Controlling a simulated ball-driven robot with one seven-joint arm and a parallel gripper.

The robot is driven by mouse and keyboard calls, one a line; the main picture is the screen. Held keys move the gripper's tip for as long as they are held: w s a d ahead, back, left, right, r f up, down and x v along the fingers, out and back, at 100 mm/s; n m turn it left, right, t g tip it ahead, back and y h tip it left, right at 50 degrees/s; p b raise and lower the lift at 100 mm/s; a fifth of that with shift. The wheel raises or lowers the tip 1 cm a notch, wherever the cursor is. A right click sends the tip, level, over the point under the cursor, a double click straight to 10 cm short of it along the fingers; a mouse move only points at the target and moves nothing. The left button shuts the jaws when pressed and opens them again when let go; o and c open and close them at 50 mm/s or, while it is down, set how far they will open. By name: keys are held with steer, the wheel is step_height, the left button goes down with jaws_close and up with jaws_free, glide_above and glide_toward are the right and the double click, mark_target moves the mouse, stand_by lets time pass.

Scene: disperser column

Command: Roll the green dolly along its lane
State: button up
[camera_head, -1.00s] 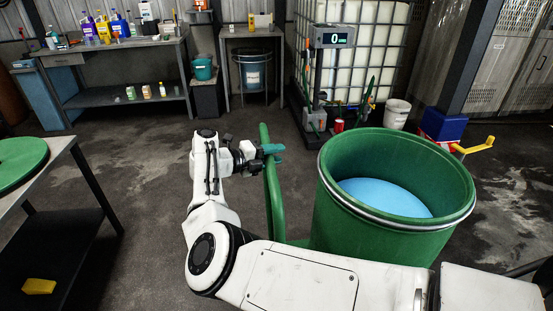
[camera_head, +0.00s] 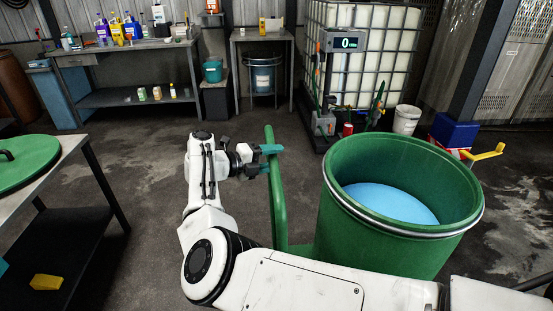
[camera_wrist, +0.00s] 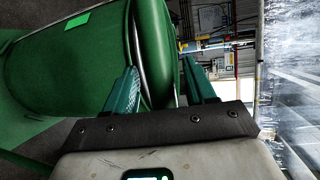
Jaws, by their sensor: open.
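The green dolly shows as an upright green tube handle (camera_head: 277,205) beside a large open green drum (camera_head: 390,235) with light blue contents. Its wheels are hidden behind my arm and the drum. My gripper (camera_head: 268,158) is at the upper part of the handle, with its teal fingers apart. In the wrist view, the handle (camera_wrist: 156,50) passes between the two open fingers (camera_wrist: 160,88), with the drum (camera_wrist: 75,70) to the left. I cannot tell whether either finger touches the handle.
A table (camera_head: 75,150) with a green lid (camera_head: 25,162) stands at left, a yellow block (camera_head: 46,282) on its lower shelf. Open floor lies between table and handle.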

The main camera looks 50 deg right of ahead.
steer(key=b+v, duration=0.2)
steer(key=v, duration=0.7)
